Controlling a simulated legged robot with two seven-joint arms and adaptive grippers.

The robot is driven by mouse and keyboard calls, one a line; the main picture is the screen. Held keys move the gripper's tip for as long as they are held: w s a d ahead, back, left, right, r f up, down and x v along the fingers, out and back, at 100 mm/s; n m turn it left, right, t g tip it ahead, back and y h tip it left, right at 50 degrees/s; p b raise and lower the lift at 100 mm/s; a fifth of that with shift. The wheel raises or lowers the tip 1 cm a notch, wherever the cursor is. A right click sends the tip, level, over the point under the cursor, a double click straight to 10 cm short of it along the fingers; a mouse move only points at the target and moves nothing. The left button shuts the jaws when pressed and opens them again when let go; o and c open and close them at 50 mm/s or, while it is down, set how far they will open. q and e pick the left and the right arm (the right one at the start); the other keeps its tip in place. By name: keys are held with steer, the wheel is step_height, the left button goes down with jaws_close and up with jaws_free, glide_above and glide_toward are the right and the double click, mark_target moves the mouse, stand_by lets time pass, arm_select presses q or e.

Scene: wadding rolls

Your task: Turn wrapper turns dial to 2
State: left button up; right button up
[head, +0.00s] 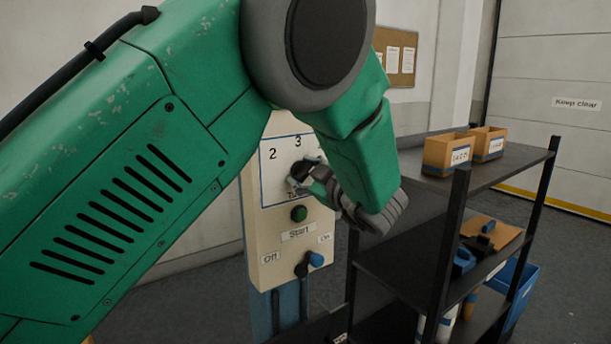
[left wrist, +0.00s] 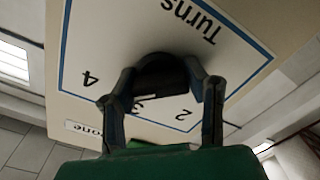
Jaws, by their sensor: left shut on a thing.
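The turns dial (left wrist: 165,72) is a dark round knob on a white, blue-bordered plate marked "Turns" and 2, 3 and 4. The plate (head: 270,178) is on the upright cream control panel (head: 266,240), with 2 and 3 showing in the head view. My left gripper (head: 308,178) is at the dial, and its two fingers (left wrist: 168,88) are shut on it, one on each side. The fingers and arm hide much of the dial in the head view. I cannot tell for certain which number it points to. My right gripper is not in view.
Below the dial are a green Start button (head: 299,213) and a blue-tipped Off/On switch (head: 315,259). A dark shelf rack (head: 400,268) stands close on the right, with cardboard bins (head: 447,152) on top. A blue crate (head: 522,290) is behind it.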

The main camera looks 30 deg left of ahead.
arm_select(q)
steer(key=shift+d+f+n+b, duration=0.1)
steer(key=shift+f+n+b, duration=0.35)
steer(key=shift+b, duration=0.25)
steer(key=n+b, duration=0.2)
steer(key=b, duration=0.2)
steer(key=n+b, duration=0.3)
steer(key=b, duration=0.2)
steer(key=f+n+b, duration=0.1)
steer(key=n+b, duration=0.2)
steer(key=b, duration=0.2)
steer(key=shift+d+n, duration=0.1)
steer(key=shift+n, duration=0.15)
steer(key=n+b, duration=0.8)
steer(key=b, duration=0.6)
steer(key=shift+r, duration=0.2)
steer(key=shift+d+r+n+b, duration=0.1)
steer(key=shift+r+n+b, duration=0.15)
steer(key=shift+n+b, duration=0.95)
steer(key=shift+r, duration=0.1)
steer(key=o, duration=1.2)
steer(key=shift+d+r, duration=0.25)
steer(key=shift+d, duration=0.05)
